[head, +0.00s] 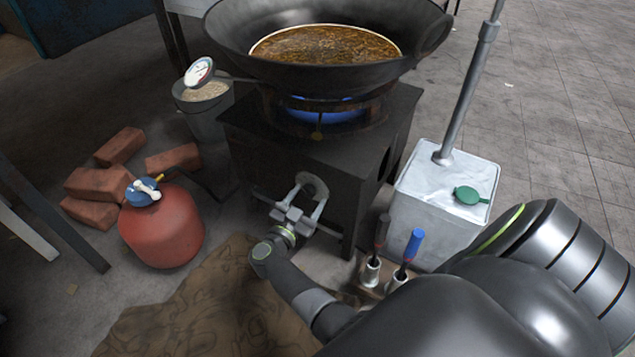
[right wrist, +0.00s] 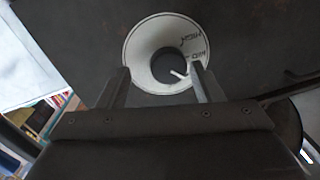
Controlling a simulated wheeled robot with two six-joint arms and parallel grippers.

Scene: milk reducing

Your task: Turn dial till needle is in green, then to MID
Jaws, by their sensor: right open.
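The dial (head: 317,181) is on the front of the black stove. In the right wrist view it is a white ring (right wrist: 140,39) marked HIGH and MID around a dark round knob (right wrist: 165,66). A white pointer on the knob points to the lower right, a little below the MID lettering. My right gripper (head: 307,196) is open in front of the dial. In the right wrist view its fingers (right wrist: 160,76) stand either side of the knob's lower part; contact cannot be told. My left gripper is out of view.
A wok (head: 234,52) of brown liquid sits over a blue flame on the stove (head: 275,150). A red gas cylinder (head: 163,232) and bricks (head: 120,146) are at left. A white container (head: 420,215) and two handled tools (head: 413,245) are at right.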

